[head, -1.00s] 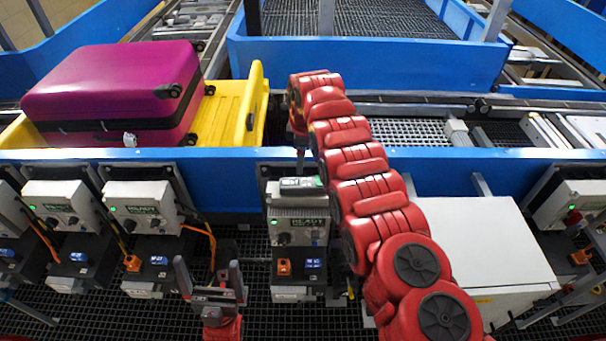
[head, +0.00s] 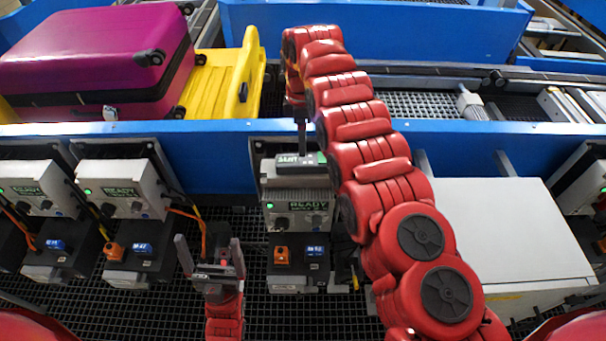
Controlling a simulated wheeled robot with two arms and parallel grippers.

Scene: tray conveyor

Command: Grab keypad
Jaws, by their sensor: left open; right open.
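A small grey device with a dark lettered face and a green end, which looks like the keypad (head: 290,162), lies on top of the middle control box (head: 300,207). My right gripper (head: 303,150) points down from the end of the red arm, right over the keypad. Its dark fingers are seen edge-on and partly hidden by the arm; I cannot tell if they touch the keypad. It is open. My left gripper (head: 210,255) is open and empty, fingers upward, low in front of the boxes and left of the middle one.
A blue conveyor rail (head: 215,150) runs behind the boxes. A purple suitcase (head: 90,60) lies in a yellow tray (head: 222,85) on the conveyor. More control boxes (head: 122,188) stand at the left. A white cabinet (head: 500,235) stands right of my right arm.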

